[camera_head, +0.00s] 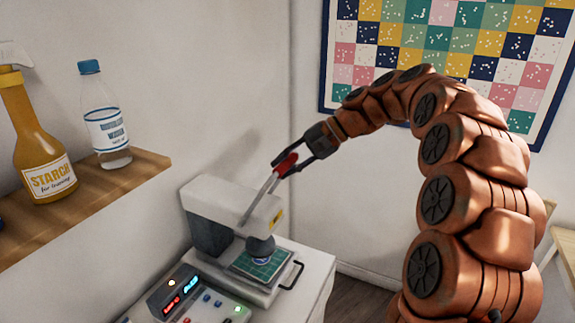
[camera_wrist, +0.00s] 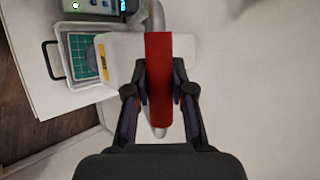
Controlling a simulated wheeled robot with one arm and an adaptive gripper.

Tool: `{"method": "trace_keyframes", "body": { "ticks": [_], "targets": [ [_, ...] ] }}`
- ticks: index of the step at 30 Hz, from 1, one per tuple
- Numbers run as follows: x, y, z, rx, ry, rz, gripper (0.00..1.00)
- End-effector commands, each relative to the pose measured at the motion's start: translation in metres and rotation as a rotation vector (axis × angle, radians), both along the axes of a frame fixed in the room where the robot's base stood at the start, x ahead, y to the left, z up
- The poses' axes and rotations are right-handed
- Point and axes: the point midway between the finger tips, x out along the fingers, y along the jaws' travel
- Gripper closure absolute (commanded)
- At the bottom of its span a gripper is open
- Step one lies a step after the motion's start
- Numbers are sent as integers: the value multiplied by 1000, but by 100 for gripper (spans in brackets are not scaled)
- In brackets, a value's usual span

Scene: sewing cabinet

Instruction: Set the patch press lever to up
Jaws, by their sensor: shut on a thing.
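The patch press (camera_head: 207,213) is a white and grey machine on a white cabinet top. Its lever (camera_head: 260,197) is a metal rod with a red grip (camera_head: 286,163); the rod slants up and to the right from the press. My gripper (camera_head: 299,163) is shut on the red grip, with a finger on either side of it. In the wrist view the red grip (camera_wrist: 159,80) stands between the two fingers. A green gridded pad with a small round patch (camera_head: 261,261) lies under the press head (camera_head: 260,247), which appears just above it.
A control box with lit displays (camera_head: 175,288) and a button panel (camera_head: 210,308) sit in front of the press. A wooden shelf (camera_head: 140,172) at the left holds a starch bottle (camera_head: 40,150) and a water bottle (camera_head: 103,115). A quilt (camera_head: 440,60) hangs behind my arm.

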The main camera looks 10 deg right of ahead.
Motion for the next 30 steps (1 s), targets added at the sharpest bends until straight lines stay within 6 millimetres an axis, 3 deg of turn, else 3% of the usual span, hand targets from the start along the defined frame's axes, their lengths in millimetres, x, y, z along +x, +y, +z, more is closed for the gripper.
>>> {"method": "trace_keyframes", "body": {
  "ticks": [8,20,30],
  "targets": [
    [1,0,2,3,-4,-3,50],
    [0,-5,4,2,-4,-4,50],
    [-7,-42,33,3,-4,-4,50]
  ]
}}
